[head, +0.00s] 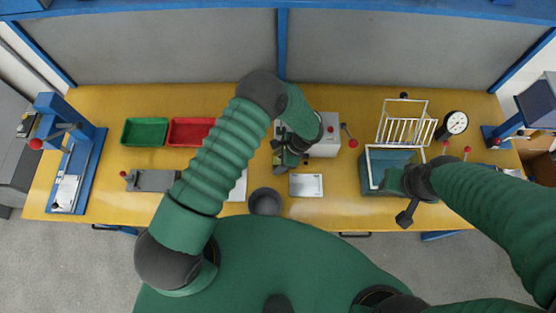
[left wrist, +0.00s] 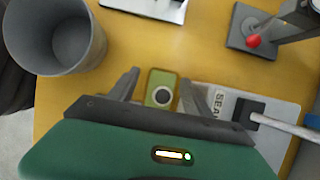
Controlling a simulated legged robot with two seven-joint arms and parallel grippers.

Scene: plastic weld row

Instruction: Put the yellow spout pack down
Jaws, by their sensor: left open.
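The yellow spout pack (left wrist: 161,88) shows in the left wrist view, with a round pale spout ring facing the camera. My left gripper (left wrist: 159,88) has its two fingers apart, one on each side of the pack, with gaps visible. The pack appears to be on the table beside the grey plate marked "SEA" (left wrist: 228,104). In the head view my left gripper (head: 290,150) is over the table middle, in front of the grey-white machine (head: 325,140), and mostly hides the pack. My right gripper (head: 406,215) hangs near the blue-grey bin (head: 374,163); its jaws are unclear.
A dark grey round bin (head: 265,201) stands near the front edge and also shows in the left wrist view (left wrist: 57,40). A white tray (head: 306,185) lies right of it. Green (head: 145,132) and red (head: 190,131) trays sit left. A white wire rack (head: 403,126) stands right.

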